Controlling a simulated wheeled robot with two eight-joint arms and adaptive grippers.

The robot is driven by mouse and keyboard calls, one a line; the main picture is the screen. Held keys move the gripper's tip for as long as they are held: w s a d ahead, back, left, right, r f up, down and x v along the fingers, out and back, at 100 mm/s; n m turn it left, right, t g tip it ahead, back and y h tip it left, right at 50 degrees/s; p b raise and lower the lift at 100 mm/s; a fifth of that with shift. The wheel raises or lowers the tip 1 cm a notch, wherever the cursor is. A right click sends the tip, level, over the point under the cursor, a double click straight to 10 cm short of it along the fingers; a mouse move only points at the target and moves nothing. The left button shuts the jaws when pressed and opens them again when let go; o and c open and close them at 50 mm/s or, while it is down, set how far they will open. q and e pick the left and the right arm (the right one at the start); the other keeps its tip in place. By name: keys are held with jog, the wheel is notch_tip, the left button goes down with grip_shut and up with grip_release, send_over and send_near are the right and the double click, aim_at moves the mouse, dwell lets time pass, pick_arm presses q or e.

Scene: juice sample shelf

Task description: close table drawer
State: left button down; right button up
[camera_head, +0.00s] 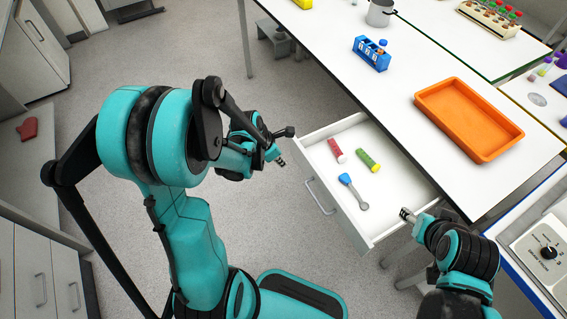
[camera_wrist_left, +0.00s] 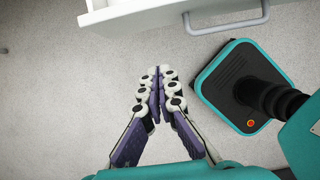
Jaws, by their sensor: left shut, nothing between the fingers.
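The white table drawer (camera_head: 393,213) is pulled out from under the white table, with its grey handle (camera_head: 320,196) on the front panel. My left gripper (camera_head: 282,161) is shut and empty, to the left of the drawer's far front corner and apart from it. In the left wrist view its fingers (camera_wrist_left: 159,72) are together above the floor. The drawer (camera_wrist_left: 125,15) and its handle (camera_wrist_left: 238,27) show at the top there. My right gripper (camera_head: 406,214) is by the drawer's near side; its finger gap is too small to tell.
In the drawer lie a red tube (camera_head: 337,150), a yellow-green tube (camera_head: 368,160) and a blue-ended tool (camera_head: 353,190). On the table stand an orange tray (camera_head: 425,97), a blue rack (camera_head: 371,53) and a metal pot (camera_head: 379,13). Grey floor left of the drawer is clear.

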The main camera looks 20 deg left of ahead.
pick_arm(q)
jog(key=b, duration=0.4)
send_near(304, 170)
notch_tip(304, 170, down, 4)
jog(key=s+a, duration=0.1)
jog(key=s, duration=0.1)
jog(key=shift+w+d+r, duration=0.1)
jog(key=shift+w+d, duration=1.05)
jog(key=shift+w, duration=0.2)
jog(key=shift+w, duration=0.15)
